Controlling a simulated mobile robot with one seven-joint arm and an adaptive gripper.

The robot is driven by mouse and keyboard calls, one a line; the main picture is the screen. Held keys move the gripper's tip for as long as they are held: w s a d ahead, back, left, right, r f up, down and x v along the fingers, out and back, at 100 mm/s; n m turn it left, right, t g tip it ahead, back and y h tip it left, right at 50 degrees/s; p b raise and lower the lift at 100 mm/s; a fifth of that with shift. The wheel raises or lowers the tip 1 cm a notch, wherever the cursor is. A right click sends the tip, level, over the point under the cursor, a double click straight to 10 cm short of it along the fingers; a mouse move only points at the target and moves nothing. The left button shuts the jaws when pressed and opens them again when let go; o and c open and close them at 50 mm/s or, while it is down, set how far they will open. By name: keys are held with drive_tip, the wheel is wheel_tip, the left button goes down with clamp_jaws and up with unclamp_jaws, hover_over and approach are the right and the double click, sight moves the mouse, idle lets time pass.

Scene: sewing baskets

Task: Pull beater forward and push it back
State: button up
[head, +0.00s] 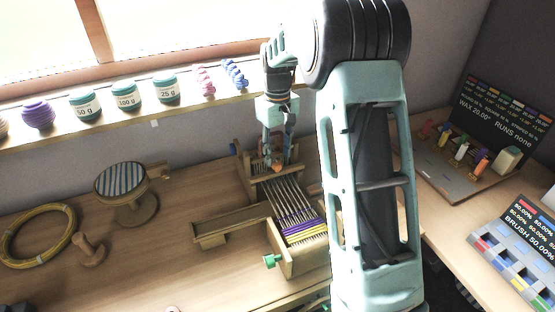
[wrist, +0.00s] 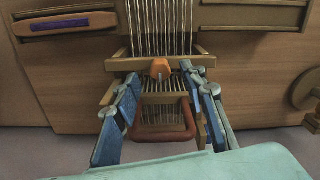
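A small wooden loom (head: 283,262) stands on the table, with pale warp threads and a purple and yellow woven band (head: 303,230) at its front. In the wrist view a wooden crossbar (wrist: 205,62), apparently the beater, spans the threads and bears an orange knob (wrist: 160,68). The knob also shows small in the head view (head: 277,168). My gripper (wrist: 160,76) is open, its blue fingers apart on either side of the knob, with gaps visible. Contact with the bar cannot be told. In the head view my gripper (head: 277,158) points down at the loom's back part.
A green knob (head: 270,261) sits at the loom's front left. A striped round stand (head: 122,180) and yellow hoop (head: 40,235) are left. Jars (head: 126,94) line the sill behind.

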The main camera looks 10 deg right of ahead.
sight(277, 174)
drive_tip(key=shift+f, duration=1.45)
drive_tip(key=shift+c, duration=0.6)
clamp_jaws()
